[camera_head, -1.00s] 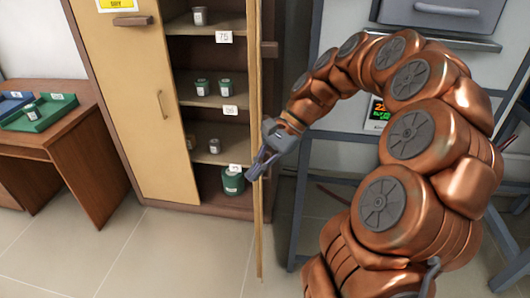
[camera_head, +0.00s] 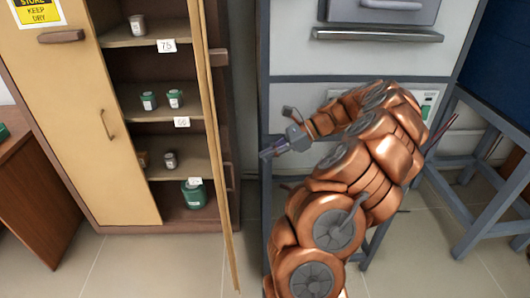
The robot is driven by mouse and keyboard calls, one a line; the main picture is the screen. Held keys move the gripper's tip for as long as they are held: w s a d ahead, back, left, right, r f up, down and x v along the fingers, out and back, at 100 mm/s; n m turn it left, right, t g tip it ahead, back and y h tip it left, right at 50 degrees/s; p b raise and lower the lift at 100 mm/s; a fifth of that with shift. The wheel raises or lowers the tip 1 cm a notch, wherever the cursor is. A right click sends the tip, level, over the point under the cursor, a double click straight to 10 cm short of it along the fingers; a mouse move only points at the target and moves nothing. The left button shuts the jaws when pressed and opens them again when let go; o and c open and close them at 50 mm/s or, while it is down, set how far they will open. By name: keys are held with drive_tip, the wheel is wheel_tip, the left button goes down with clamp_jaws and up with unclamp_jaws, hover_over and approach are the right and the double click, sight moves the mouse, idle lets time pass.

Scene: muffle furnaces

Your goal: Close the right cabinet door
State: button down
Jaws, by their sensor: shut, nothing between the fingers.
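The right cabinet door (camera_head: 216,150) stands open and is seen nearly edge-on, swung out toward me from the right side of the cabinet (camera_head: 232,75). The shelves behind it are exposed. My gripper (camera_head: 266,154) is shut and empty, to the right of the door and apart from it in the picture, in front of the furnace stand. The left cabinet door (camera_head: 60,110) is closed, with a curved handle (camera_head: 107,124).
Jars and cups stand on the shelves, including a large green jar (camera_head: 194,195) at the bottom. A furnace (camera_head: 380,38) stands on a grey-blue metal frame (camera_head: 264,90) at the right. A wooden desk (camera_head: 30,205) is at the left. Tiled floor (camera_head: 150,265) is clear in front.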

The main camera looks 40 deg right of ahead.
drive_tip(key=a+r+p+x, duration=0.1)
drive_tip(key=p+x, duration=0.1)
drive_tip(key=x, duration=0.9)
drive_tip(key=shift+w+r+p, duration=0.3)
drive_tip(key=shift+r+p, duration=0.05)
drive_tip(key=shift+p, duration=0.05)
drive_tip(key=shift+a, duration=0.1)
